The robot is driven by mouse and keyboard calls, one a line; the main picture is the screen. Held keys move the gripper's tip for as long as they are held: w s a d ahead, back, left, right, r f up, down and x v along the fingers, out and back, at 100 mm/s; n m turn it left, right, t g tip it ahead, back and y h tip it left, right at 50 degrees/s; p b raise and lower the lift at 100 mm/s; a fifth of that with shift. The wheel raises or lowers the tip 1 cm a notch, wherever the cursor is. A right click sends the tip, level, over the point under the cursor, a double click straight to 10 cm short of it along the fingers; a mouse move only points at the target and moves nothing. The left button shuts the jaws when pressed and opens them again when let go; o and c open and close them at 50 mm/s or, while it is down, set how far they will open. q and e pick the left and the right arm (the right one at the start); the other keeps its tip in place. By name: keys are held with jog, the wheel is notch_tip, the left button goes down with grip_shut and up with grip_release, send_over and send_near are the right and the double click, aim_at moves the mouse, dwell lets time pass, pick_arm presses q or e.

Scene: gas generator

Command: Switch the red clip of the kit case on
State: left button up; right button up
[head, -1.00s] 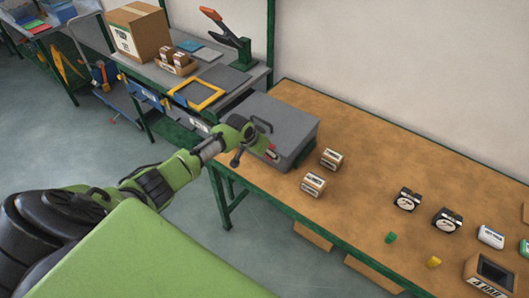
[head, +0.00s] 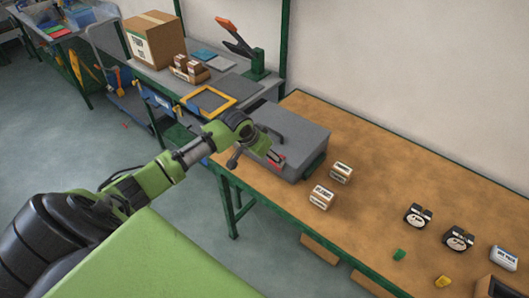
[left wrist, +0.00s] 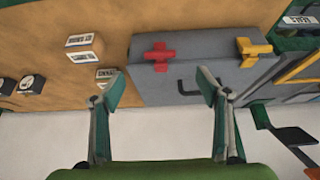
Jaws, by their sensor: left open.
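The grey kit case (head: 302,135) stands on the wooden table (head: 385,185) near its left end, with a dark handle (left wrist: 185,87) on it. The red clip (left wrist: 159,56) is on the case, cross-shaped in the left wrist view; part of it shows beside my gripper in the head view (head: 279,163). A yellow clip (left wrist: 252,51) is farther right on the same case. My left gripper (left wrist: 163,88) is open and empty, its fingers spread wide near the case on either side of the red clip. I see no contact. My right gripper is out of view.
Two small labelled boxes (head: 341,172) (head: 322,196) stand right of the case. A grey bench (head: 160,80) with a carton (head: 153,38) adjoins behind left.

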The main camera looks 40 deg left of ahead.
pick_arm(q)
jog(key=shift+v, duration=1.3)
jog(key=shift+f, duration=0.1)
